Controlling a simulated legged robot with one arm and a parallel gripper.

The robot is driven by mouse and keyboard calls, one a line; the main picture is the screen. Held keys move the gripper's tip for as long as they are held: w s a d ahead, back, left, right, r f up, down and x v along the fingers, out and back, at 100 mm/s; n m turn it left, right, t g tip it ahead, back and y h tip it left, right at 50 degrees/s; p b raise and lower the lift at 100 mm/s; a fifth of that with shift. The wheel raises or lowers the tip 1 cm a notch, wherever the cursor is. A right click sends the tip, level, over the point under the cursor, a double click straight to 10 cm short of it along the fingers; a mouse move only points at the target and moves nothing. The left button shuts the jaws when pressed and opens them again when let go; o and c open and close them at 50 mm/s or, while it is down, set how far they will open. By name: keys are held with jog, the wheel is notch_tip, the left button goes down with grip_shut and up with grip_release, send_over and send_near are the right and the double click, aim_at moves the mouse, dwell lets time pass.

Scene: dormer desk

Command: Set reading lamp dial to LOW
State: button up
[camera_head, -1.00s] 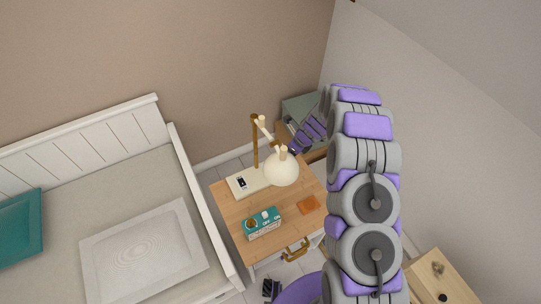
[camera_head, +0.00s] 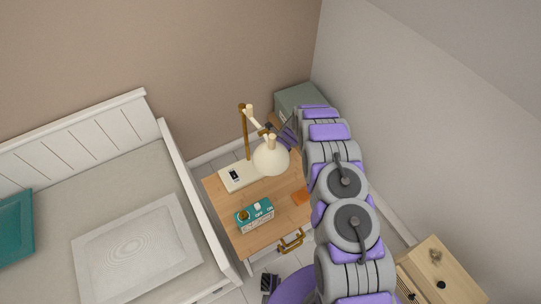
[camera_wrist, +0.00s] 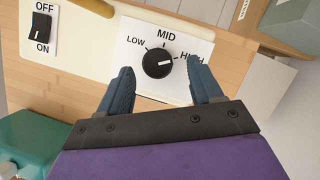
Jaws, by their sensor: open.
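The reading lamp (camera_head: 270,157) stands on the small wooden desk, with a cream round shade and a brass post. Its cream base (camera_head: 236,184) carries an OFF/ON switch (camera_wrist: 41,30). In the wrist view the black round dial (camera_wrist: 157,62) sits on a white plate (camera_wrist: 128,46) marked LOW, MID and HIGH. Its white pointer mark faces right, toward HIGH. My gripper (camera_wrist: 160,68) is open, its two blue fingers apart, with the dial beyond and between the fingertips. I cannot tell whether they touch it. In the head view the dial is hidden.
A bed (camera_head: 140,245) lies left, a grey-green box (camera_head: 300,97) behind, and a light wooden cabinet (camera_head: 440,270) at lower right.

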jog(key=shift+w+d+f, duration=0.1)
jog(key=shift+f, duration=0.7)
jog(key=shift+a+f, duration=0.2)
jog(key=shift+a, duration=0.35)
jog(key=shift+a+f, duration=0.15)
jog(key=shift+a, duration=0.4)
jog(key=shift+w+d+r, duration=0.1)
jog(key=shift+d+r, duration=0.05)
jog(key=shift+d, duration=0.65)
jog(key=c, duration=0.6)
jog(key=shift+a, duration=0.45)
jog(key=c, duration=0.5)
jog(key=shift+o, duration=0.2)
